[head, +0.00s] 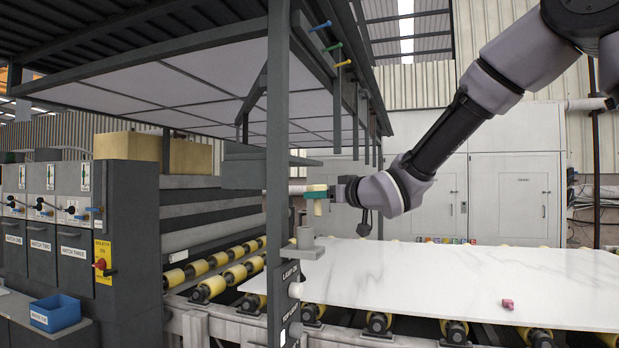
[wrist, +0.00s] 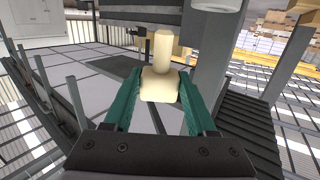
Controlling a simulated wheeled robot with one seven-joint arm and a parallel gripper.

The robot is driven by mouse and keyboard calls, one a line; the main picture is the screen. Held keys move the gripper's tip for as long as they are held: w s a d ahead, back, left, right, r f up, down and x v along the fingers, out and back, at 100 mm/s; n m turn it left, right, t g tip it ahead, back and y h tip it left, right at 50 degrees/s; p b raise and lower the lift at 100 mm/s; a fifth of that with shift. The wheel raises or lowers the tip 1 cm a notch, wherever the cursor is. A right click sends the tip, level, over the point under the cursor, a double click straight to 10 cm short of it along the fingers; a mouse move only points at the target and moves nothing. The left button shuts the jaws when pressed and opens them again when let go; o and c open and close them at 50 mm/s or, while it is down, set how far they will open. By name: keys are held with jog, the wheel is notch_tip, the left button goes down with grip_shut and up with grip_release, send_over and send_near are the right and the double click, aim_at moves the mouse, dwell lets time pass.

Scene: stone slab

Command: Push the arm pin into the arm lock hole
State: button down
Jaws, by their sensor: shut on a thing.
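A cream pin (head: 317,207) with a blocky head hangs from my gripper (head: 331,190) in the head view, left of the wrist and beside the dark upright post. In the wrist view the pin (wrist: 161,84) sits between the two green fingers of my gripper (wrist: 160,92), which are shut on its blocky head. Its narrower round shaft points away from the gripper. A grey cup-like socket (head: 305,237) on a small bracket stands below the pin on the post, with a gap between them. I cannot tell whether this is the arm lock hole; no hole opening is clearly visible.
The dark post (head: 279,150) and the overhead frame stand close to the gripper. A white marble slab (head: 430,275) lies on yellow rollers at right, with a small pink block (head: 508,303) on it. Blue, green and yellow pegs (head: 333,46) stick out above. A blue bin (head: 55,313) is at lower left.

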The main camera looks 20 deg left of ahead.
jog(key=s+a+r+y, duration=0.1)
jog(key=s+a+r, duration=0.1)
jog(key=s+r, duration=0.1)
jog(key=shift+s+r+n+g+y, duration=0.3)
jog(key=shift+s+r+n+g, duration=0.1)
jog(key=shift+r, duration=0.5)
send_over(310, 228)
jog(key=shift+s+f, duration=0.2)
jog(key=shift+f, duration=1.3)
jog(key=shift+s+f, duration=0.15)
jog(key=shift+f, duration=1.3)
jog(key=shift+f, duration=2.1)
jog(key=shift+f, duration=0.35)
jog(key=shift+f, duration=0.4)
jog(key=shift+c, duration=0.6)
grip_release()
jog(key=shift+d, duration=0.1)
